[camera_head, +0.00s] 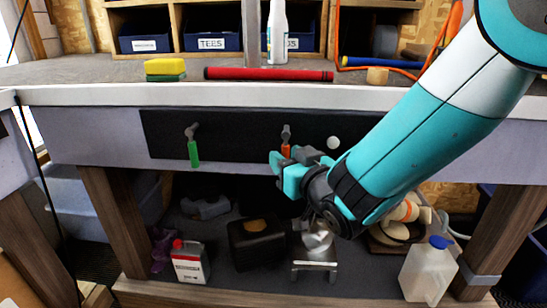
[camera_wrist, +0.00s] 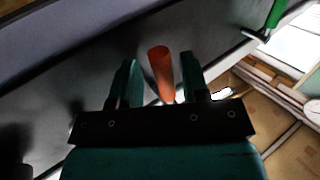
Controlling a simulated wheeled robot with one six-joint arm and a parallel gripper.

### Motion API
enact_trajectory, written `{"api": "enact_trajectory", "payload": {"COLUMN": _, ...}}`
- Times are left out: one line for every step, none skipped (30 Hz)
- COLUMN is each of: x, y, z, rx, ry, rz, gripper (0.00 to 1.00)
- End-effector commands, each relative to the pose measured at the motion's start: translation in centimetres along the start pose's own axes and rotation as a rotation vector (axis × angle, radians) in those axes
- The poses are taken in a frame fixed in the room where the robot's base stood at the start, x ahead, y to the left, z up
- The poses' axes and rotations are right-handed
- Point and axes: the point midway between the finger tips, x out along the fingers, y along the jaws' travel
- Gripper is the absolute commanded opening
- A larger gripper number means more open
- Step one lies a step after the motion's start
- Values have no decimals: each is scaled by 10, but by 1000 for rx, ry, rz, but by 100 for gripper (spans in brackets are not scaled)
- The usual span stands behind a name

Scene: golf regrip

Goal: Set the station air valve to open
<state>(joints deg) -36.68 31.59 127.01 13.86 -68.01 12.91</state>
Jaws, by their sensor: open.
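Two small valves sit on the dark panel under the bench top. The left one has a green handle (camera_head: 193,151) hanging straight down from a grey body. The right one has an orange handle (camera_head: 285,150) also pointing down, with its lower part hidden behind my gripper (camera_head: 291,163). No label shows which valve is the air valve. In the wrist view the orange handle (camera_wrist: 160,68) stands between the open fingers of my gripper (camera_wrist: 159,72), with gaps seen on both sides. The green handle also shows there at top right (camera_wrist: 275,14).
The bench edge (camera_head: 250,95) overhangs the panel. Below stand a black container (camera_head: 250,245), a red-capped can (camera_head: 188,264) and a blue-capped jug (camera_head: 428,272). The panel between the valves is clear.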

Motion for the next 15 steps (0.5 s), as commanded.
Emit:
{"api": "enact_trajectory", "payload": {"x": 1, "y": -1, "z": 0, "rx": 0, "ry": 0, "rz": -1, "gripper": 42}}
{"api": "enact_trajectory", "payload": {"x": 2, "y": -2, "z": 0, "rx": 0, "ry": 0, "rz": -1, "gripper": 42}}
{"api": "enact_trajectory", "payload": {"x": 2, "y": -2, "z": 0, "rx": 0, "ry": 0, "rz": -3, "gripper": 42}}
{"api": "enact_trajectory", "payload": {"x": 2, "y": -3, "z": 0, "rx": 0, "ry": 0, "rz": -3, "gripper": 42}}
{"api": "enact_trajectory", "payload": {"x": 3, "y": -4, "z": 0, "rx": 0, "ry": 0, "rz": -4, "gripper": 42}}
{"api": "enact_trajectory", "payload": {"x": 3, "y": -5, "z": 0, "rx": 0, "ry": 0, "rz": -6, "gripper": 42}}
{"api": "enact_trajectory", "payload": {"x": 3, "y": -5, "z": 0, "rx": 0, "ry": 0, "rz": -7, "gripper": 42}}
{"api": "enact_trajectory", "payload": {"x": 3, "y": -6, "z": 0, "rx": 0, "ry": 0, "rz": -7, "gripper": 42}}
{"api": "enact_trajectory", "payload": {"x": 3, "y": -6, "z": 0, "rx": -1, "ry": 0, "rz": -8, "gripper": 42}}
{"api": "enact_trajectory", "payload": {"x": 3, "y": -6, "z": 0, "rx": -1, "ry": 0, "rz": -8, "gripper": 35}}
{"api": "enact_trajectory", "payload": {"x": 3, "y": -6, "z": 0, "rx": -1, "ry": 0, "rz": -9, "gripper": 28}}
{"api": "enact_trajectory", "payload": {"x": 3, "y": -6, "z": 0, "rx": -1, "ry": 0, "rz": -9, "gripper": 19}}
{"api": "enact_trajectory", "payload": {"x": 3, "y": -6, "z": 0, "rx": -1, "ry": 0, "rz": -9, "gripper": 12}}
{"api": "enact_trajectory", "payload": {"x": 3, "y": -6, "z": 0, "rx": -1, "ry": 0, "rz": -8, "gripper": 5}}
{"api": "enact_trajectory", "payload": {"x": 3, "y": -6, "z": 0, "rx": -1, "ry": 0, "rz": -8, "gripper": 0}}
